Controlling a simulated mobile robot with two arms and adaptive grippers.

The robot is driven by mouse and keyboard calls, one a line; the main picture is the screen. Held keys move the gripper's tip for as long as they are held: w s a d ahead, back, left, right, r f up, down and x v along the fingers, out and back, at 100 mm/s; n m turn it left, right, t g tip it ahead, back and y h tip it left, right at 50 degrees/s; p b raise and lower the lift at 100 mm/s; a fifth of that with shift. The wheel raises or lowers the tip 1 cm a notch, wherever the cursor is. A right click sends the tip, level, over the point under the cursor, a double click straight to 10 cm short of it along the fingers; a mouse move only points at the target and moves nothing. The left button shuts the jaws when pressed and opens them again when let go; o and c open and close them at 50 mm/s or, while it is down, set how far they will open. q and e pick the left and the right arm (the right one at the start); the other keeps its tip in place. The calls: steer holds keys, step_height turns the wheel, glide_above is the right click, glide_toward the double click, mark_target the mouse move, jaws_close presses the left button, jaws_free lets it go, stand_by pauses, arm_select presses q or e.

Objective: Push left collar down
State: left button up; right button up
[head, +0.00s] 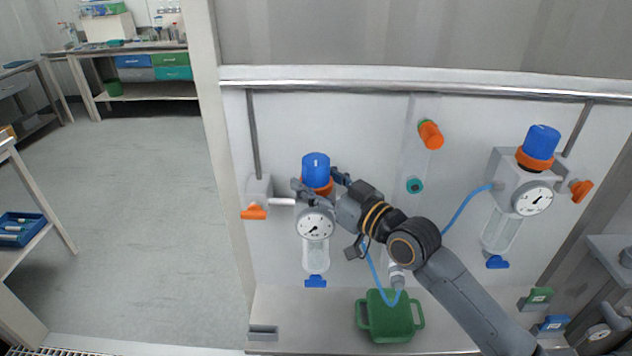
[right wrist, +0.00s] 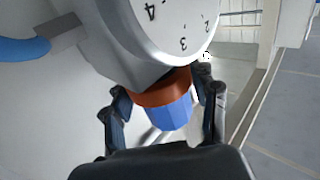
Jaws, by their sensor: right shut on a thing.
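The left collar (head: 320,187) is an orange ring under the blue knob (head: 316,167) of the left vessel unit, above a round gauge (head: 315,223). My right gripper (head: 319,181) reaches it from the right, with one finger on each side, and is shut on the collar. In the right wrist view, the collar (right wrist: 163,92) and blue knob (right wrist: 168,115) show upside down between the two fingers, below the large gauge face (right wrist: 178,22). The fingertips partly hide the collar's sides. My left gripper is not in view.
A second unit with a blue knob (head: 541,141) and orange collar (head: 534,160) stands at the right. An orange valve handle (head: 254,212) is left of the left unit. A green container (head: 389,318) stands below on the ledge, and a blue tube (head: 464,210) runs right.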

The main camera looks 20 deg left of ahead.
steer(key=shift+f, duration=0.35)
steer(key=o, duration=1.7)
steer(key=shift+r, duration=0.1)
steer(key=shift+d, duration=0.1)
steer(key=v, duration=1.2)
steer(key=shift+r, duration=0.15)
